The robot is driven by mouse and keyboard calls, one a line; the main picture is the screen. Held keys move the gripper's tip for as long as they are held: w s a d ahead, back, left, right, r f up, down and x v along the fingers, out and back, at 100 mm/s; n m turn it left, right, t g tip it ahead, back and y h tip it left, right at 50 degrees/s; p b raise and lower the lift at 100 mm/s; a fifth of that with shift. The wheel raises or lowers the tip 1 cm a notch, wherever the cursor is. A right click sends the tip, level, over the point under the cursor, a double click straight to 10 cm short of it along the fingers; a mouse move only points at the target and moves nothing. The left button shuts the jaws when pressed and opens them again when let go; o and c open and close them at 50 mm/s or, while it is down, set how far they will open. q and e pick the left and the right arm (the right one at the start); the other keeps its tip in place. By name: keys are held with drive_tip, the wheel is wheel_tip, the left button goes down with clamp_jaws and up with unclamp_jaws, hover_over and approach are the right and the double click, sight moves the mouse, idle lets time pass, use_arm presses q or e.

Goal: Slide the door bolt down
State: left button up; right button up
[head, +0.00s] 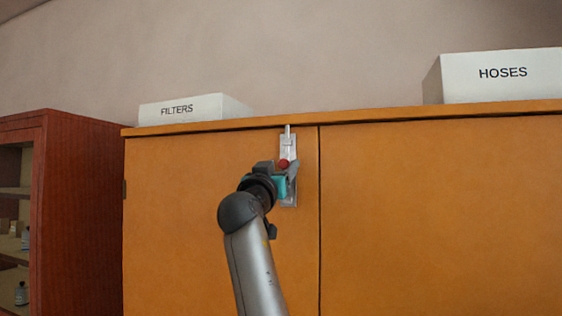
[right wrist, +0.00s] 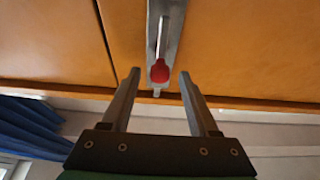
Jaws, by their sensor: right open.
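The door bolt (head: 289,147) is a silver plate and rod set upright on the orange cabinet's left door, close to the gap between the doors. The rod's tip reaches the cabinet's top edge. Its red knob (head: 284,163) shows just above my right gripper (head: 290,170), which partly hides the plate. In the right wrist view, which looks upside down, the red knob (right wrist: 160,71) sits between the tips of my open right gripper (right wrist: 159,74), with a gap visible on each side. The silver plate (right wrist: 172,32) runs up from it. My left gripper is not in view.
A white FILTERS box (head: 180,110) and a white HOSES box (head: 505,76) stand on the cabinet top (head: 400,112). A red-brown open shelf unit (head: 82,210) stands at the left. A blue curtain (right wrist: 30,125) shows in the wrist view. The right door (head: 440,210) is bare.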

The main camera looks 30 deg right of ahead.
drive_tip(key=shift+c, duration=0.3)
clamp_jaws()
idle(0.3)
idle(0.9)
